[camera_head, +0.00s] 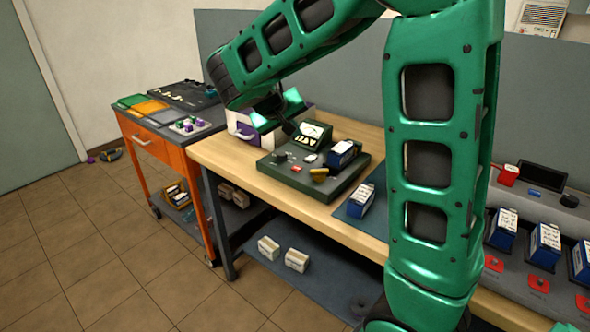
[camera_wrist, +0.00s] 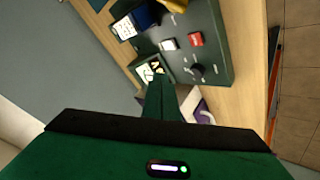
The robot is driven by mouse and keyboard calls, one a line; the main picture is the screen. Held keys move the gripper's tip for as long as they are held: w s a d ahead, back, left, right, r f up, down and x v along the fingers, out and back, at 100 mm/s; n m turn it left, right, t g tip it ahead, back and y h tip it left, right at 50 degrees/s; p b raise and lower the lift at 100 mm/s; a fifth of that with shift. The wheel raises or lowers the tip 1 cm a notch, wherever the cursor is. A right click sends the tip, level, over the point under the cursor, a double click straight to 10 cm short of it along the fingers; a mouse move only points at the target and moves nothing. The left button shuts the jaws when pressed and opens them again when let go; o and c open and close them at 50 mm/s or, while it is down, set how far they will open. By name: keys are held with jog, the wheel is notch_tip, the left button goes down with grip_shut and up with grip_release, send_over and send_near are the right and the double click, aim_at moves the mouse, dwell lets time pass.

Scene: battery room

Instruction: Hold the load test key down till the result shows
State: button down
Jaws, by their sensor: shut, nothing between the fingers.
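The dark green tester (camera_head: 330,187) sits on the wooden bench; it also shows in the wrist view (camera_wrist: 215,62). Its raised panel (camera_head: 312,132) has a pale face with dark marks, too small to read. A red key (camera_wrist: 195,39), a white key (camera_wrist: 169,44) and a black knob (camera_wrist: 196,70) are on its top. A blue-and-white battery (camera_head: 343,153) stands at its right rear. My gripper (camera_head: 289,128) is shut and empty, above the tester beside the raised panel. In the wrist view its fingers (camera_wrist: 157,88) overlap the panel's edge; contact cannot be told.
Another battery (camera_head: 360,201) stands on a blue mat at the bench's front. A yellow clamp-like part (camera_head: 319,174) is on the tester's front. An orange cart (camera_head: 156,145) stands left. More batteries (camera_head: 545,244) stand at right.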

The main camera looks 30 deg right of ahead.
aim_at(294, 170)
jog(key=shift+f, duration=4.45)
jog(key=shift+f, duration=0.1)
jog(key=shift+s+f, duration=0.1)
jog(key=shift+f, duration=0.15)
jog(key=shift+f, duration=0.35)
dwell(1.4)
jog(key=shift+r, duration=0.1)
dwell(0.8)
jog(key=shift+r, duration=0.7)
